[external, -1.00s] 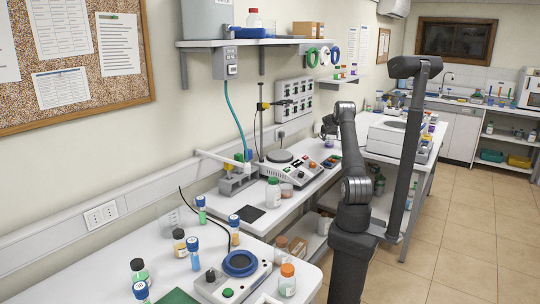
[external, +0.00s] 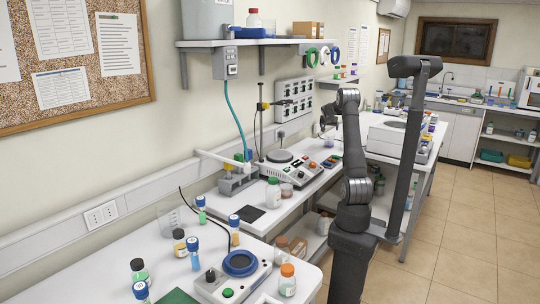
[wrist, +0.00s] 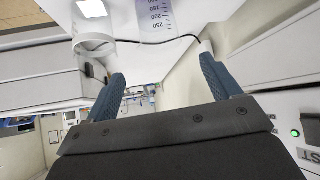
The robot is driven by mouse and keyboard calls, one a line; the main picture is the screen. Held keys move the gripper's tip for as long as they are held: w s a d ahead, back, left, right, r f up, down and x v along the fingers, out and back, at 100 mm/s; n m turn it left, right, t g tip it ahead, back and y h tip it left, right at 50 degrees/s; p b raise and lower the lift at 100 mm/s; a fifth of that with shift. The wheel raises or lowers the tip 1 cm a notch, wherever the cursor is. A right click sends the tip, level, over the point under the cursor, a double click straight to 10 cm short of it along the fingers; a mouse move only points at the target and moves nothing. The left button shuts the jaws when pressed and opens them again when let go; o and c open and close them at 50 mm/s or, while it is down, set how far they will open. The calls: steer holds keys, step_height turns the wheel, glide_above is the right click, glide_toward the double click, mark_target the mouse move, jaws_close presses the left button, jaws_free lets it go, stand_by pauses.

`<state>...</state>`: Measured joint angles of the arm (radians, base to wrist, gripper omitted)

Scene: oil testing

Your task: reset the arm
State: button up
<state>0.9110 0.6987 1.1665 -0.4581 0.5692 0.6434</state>
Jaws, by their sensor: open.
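My gripper (wrist: 162,82) is open in the wrist view. Its two blue-grey fingers are spread apart, with nothing between them. In the external view my gripper (external: 326,122) is small and dark, in the air over the far part of the middle bench; its fingers are too small to make out there. My arm stands at the right of the benches, bent at the top toward the wall.
Several vials and a blue-ringed device (external: 240,264) are on the near bench. A shelf (external: 265,42) juts from the wall. The floor at right is clear.

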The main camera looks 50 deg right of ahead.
stand_by(0.3)
steer(key=x, duration=1.2)
steer(key=shift+r, duration=0.35)
step_height(320, 180, up, 3)
steer(key=shift+f, duration=0.2)
